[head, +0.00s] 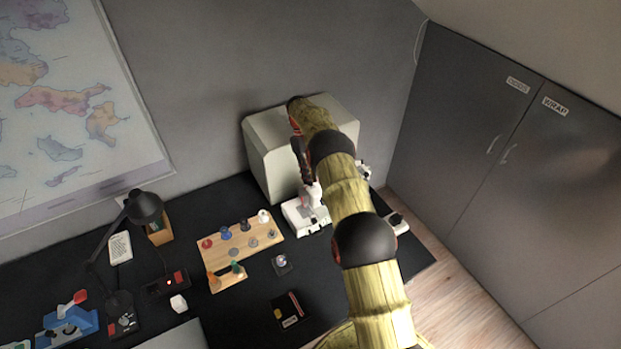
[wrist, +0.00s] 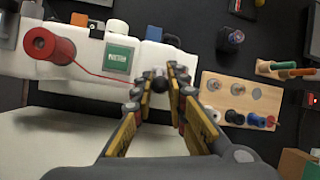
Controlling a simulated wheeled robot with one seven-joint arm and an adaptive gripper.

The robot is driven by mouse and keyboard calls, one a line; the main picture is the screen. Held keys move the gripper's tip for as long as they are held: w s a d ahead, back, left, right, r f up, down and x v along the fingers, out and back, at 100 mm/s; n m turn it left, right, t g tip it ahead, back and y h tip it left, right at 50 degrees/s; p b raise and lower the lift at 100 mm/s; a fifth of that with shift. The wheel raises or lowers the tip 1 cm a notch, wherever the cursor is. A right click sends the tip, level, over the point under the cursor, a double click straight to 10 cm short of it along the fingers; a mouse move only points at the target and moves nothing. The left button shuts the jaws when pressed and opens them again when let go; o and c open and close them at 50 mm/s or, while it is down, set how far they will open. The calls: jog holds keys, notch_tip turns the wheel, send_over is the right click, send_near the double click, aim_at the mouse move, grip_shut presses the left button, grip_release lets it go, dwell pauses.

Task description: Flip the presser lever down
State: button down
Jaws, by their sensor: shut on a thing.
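The white sewing machine (wrist: 75,73) lies across the upper left of the wrist view, with a red thread spool (wrist: 48,46) and a green label on top. In the head view my arm covers most of the machine (head: 301,216). My gripper (wrist: 160,82) is at the right end of the machine in the wrist view. Its fingers are closed around a small dark round knob, which looks like the end of the presser lever (wrist: 159,83). The lever's lower part is hidden, so its angle cannot be told.
A pale box-shaped cover (head: 266,150) stands behind the machine against the wall. A wooden spool board (head: 225,257) lies left of the machine in the head view, with a small dark jar (head: 282,264) near it. A desk lamp (head: 144,207) stands further left.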

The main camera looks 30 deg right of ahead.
dwell(0.3)
jog(key=c, duration=1.8)
grip_release()
jog(key=shift+c, duration=0.2)
jog(key=shift+o, duration=0.4)
jog(key=v, duration=0.7)
jog(key=shift+w+r, duration=0.15)
jog(key=shift+r, duration=0.05)
